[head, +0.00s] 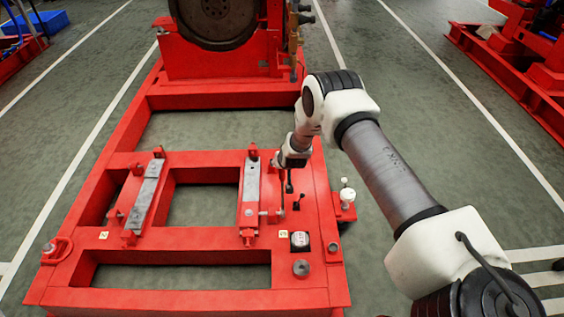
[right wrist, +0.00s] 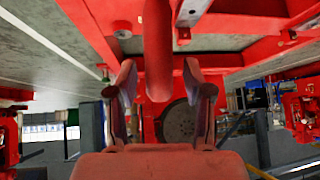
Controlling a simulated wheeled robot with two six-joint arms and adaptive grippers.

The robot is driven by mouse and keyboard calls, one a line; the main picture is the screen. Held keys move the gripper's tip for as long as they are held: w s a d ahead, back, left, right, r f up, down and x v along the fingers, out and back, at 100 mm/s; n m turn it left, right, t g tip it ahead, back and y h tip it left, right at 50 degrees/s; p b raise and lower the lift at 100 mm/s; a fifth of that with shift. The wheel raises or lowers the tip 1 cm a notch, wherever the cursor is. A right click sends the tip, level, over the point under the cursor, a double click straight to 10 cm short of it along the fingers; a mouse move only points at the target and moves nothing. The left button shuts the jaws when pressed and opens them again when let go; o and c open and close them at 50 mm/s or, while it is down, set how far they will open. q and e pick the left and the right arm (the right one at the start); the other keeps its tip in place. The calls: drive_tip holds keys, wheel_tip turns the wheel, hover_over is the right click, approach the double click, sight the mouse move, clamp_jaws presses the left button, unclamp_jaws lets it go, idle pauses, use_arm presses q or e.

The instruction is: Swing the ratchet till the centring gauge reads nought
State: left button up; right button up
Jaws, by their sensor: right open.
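My right gripper (head: 287,180) reaches down over the right side of the red base frame, beside a small dark lever (head: 299,201). I cannot tell for sure whether this lever is the ratchet. In the right wrist view my right gripper (right wrist: 161,100) is open, its two fingers apart. A thick red upright bar (right wrist: 158,50) shows between the fingers; I cannot tell whether they touch it. A small dark box with a pale face (head: 300,241), perhaps the centring gauge, sits nearer on the frame. Its reading is too small to make out. My left gripper is not in view.
The red base frame (head: 190,297) carries two grey bars (head: 146,197) (head: 251,182) on its cross rails. A red machine with a dark flywheel (head: 215,20) stands at the far end. A white-topped fitting (head: 347,193) sticks out at the right edge. Grey floor surrounds it.

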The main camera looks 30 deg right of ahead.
drive_tip(key=shift+r, duration=0.1)
drive_tip(key=v, duration=1.2)
idle(0.6)
